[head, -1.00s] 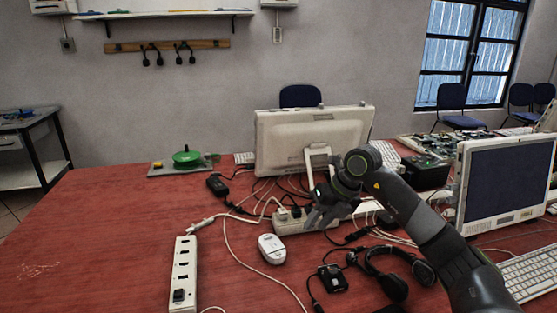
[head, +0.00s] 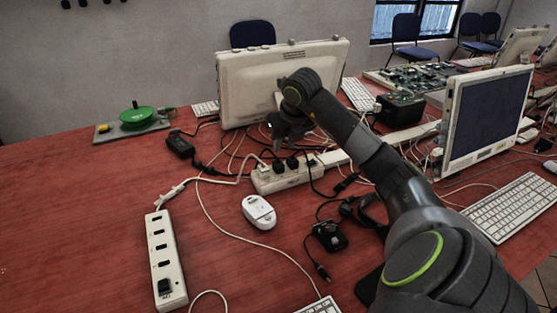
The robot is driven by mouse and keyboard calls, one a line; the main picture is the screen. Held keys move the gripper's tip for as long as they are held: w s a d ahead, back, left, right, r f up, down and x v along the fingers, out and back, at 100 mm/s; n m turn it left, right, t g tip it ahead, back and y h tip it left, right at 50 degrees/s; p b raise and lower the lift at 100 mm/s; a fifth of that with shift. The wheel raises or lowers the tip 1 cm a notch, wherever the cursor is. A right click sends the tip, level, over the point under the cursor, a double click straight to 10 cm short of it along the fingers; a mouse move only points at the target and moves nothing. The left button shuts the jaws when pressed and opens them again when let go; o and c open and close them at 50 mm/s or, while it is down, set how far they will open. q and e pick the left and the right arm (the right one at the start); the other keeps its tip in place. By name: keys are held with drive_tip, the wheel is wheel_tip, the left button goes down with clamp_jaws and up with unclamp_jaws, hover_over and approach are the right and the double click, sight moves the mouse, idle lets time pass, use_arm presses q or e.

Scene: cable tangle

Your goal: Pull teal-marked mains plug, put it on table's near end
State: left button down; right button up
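A white power strip (head: 288,179) lies on the red table in front of the monitor's back. Black plugs (head: 278,166) and pale plugs sit in it, with cables running off. No teal mark can be made out on any plug. My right gripper (head: 287,141) points down just behind and above this strip, apart from the plugs as far as I can tell. Its fingers are dark and small, so their opening is unclear. A second white strip (head: 165,258) lies at front left with one dark plug (head: 165,288) at its near end. My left gripper is out of view.
A white mouse (head: 259,212), a small black box (head: 329,236) and loose cables lie in front of the strip. A monitor (head: 235,88) stands behind it. A black adapter (head: 180,144) lies to the left. The table's left side (head: 70,220) is bare.

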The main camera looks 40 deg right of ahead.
sight(278, 163)
drive_tip(key=x, duration=1)
clamp_jaws()
